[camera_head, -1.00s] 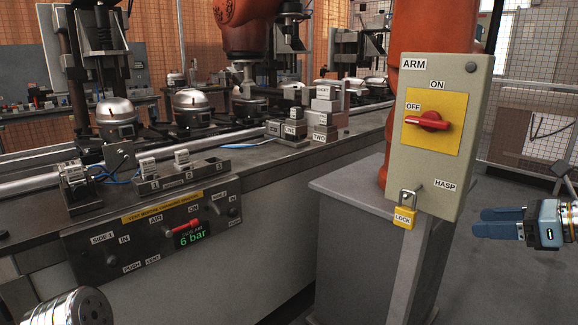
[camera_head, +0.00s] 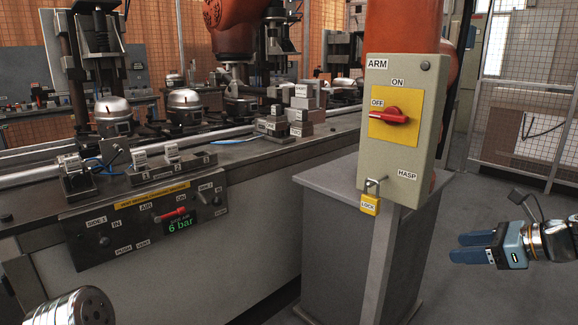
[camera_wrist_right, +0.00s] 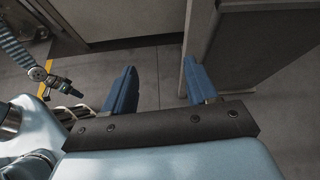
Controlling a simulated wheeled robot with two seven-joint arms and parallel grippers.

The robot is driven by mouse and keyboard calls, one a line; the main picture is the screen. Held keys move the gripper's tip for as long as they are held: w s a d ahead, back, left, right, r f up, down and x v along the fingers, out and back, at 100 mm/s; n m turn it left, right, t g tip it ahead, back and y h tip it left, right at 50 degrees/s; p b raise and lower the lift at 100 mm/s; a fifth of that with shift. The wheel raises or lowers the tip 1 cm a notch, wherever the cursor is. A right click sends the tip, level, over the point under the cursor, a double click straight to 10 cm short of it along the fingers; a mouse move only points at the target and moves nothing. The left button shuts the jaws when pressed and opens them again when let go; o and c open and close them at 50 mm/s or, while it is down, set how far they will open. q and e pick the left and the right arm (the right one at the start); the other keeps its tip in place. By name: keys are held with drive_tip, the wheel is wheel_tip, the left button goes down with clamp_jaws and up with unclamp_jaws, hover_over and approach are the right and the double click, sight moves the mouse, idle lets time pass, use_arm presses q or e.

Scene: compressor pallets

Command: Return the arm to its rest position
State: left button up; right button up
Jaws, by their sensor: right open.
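My right gripper (camera_head: 455,248) is open and empty. It is at the right of the head view, right of and below the control box, clear of it. In the right wrist view its two blue fingers (camera_wrist_right: 160,70) stand apart over the grey floor, with nothing between them. The control box (camera_head: 400,125) has a red rotary switch (camera_head: 390,116), its handle lying across on a yellow plate beside the OFF label. A yellow lock (camera_head: 370,205) hangs from the hasp under the box. My left gripper is outside both views.
The grey pedestal (camera_head: 335,225) stands below the box. The workbench (camera_head: 250,150), with several compressors and labelled blocks, fills the left. Its front panel (camera_head: 150,215) reads 6 bar. A mesh fence (camera_head: 525,130) stands at the back right. The floor (camera_head: 500,295) around the right gripper looks clear.

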drive_tip(key=a+f+n+g+h, duration=0.25)
drive_tip(key=a+f+n, duration=0.3)
drive_tip(key=f, duration=1.15)
drive_tip(key=a+f+n+g+h, duration=0.1)
drive_tip(key=a+f+n+g, duration=0.4)
drive_tip(key=f, duration=1.1)
drive_tip(key=s+a+f+n, duration=1.4)
drive_tip(key=s+a+f, duration=0.2)
drive_tip(key=s+a, duration=0.2)
drive_tip(key=shift+f+n+g, duration=0.2)
drive_tip(key=shift+n+g, duration=0.15)
